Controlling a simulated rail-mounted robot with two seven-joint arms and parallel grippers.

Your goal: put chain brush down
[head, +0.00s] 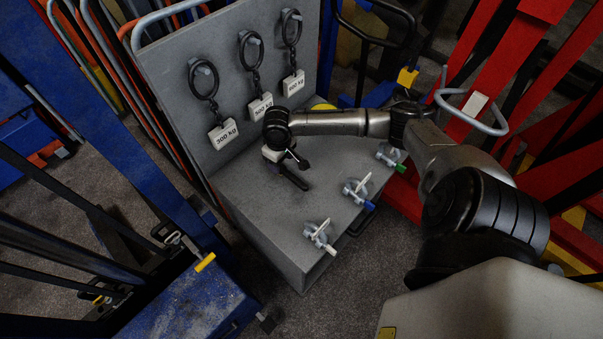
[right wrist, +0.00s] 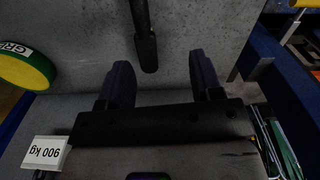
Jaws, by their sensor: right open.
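The chain brush (head: 293,179) shows as a dark, slim handle on the grey top of the trolley, just below my right gripper (head: 294,160) in the head view. In the right wrist view the brush handle (right wrist: 147,48) points in from the top edge, with its rounded end between the two dark fingers of the right gripper (right wrist: 160,65). The fingers are spread wide, with a gap on both sides of the handle. Its bristle end is not visible. My left gripper is not in view.
Chains with weight tags (head: 222,134) hang on the upright grey panel. Several small clamps (head: 357,190) line the front edge of the grey top (head: 250,205). A yellow-green round tin (right wrist: 25,65) stands nearby. Blue (head: 185,300) and red lifting equipment flank the trolley.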

